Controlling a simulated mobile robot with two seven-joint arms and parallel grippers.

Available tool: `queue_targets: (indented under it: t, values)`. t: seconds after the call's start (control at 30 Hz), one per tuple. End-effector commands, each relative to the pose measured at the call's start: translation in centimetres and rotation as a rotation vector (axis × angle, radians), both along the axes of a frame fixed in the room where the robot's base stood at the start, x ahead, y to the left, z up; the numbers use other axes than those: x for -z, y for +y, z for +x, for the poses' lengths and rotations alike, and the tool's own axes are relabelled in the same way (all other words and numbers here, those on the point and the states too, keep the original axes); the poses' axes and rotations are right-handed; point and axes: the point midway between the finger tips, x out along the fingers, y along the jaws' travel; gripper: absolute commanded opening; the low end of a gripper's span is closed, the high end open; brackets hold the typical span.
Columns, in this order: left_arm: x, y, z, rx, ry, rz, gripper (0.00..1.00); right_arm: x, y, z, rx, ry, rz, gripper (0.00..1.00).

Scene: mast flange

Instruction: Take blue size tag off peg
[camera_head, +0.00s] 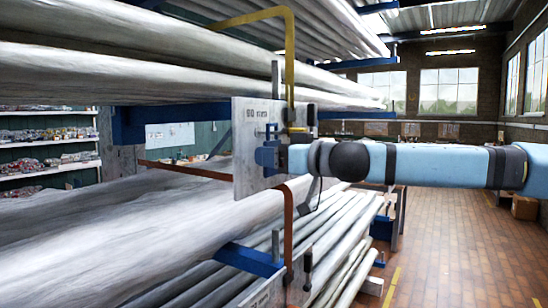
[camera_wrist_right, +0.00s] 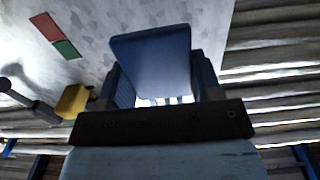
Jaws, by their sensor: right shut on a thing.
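The blue size tag (camera_wrist_right: 150,62) fills the space between the fingers of my right gripper (camera_wrist_right: 155,95) in the right wrist view, and the gripper is shut on it. In the head view my right gripper (camera_head: 280,156) reaches in from the right, close against the pale plate (camera_head: 245,180) marked with a size in mm. The blue tag (camera_head: 265,157) shows there just in front of the plate. The peg behind the tag is hidden, so I cannot tell whether the tag is still around it. My left gripper is not in view.
A yellow bent bar (camera_head: 290,60) and a rust-brown bar (camera_head: 289,215) run by the plate. Long wrapped bars (camera_head: 150,75) lie on racks above and below. A grey peg (camera_wrist_right: 25,100) and a yellow piece (camera_wrist_right: 73,101) sit left of my gripper. Open floor (camera_head: 465,230) lies right.

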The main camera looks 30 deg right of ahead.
Motion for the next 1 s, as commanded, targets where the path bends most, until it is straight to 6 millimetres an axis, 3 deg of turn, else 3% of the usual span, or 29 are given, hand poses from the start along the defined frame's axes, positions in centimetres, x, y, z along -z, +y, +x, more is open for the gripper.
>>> queue_targets:
  t: [0.3,1.0]
  values:
    - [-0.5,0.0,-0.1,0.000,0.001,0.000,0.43,-0.8,-0.1,-0.2,0.000,0.000,0.001,0.35]
    - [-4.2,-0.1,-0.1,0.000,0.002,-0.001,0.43,-1.1,-1.7,-4.1,0.000,-0.001,0.003,0.35]
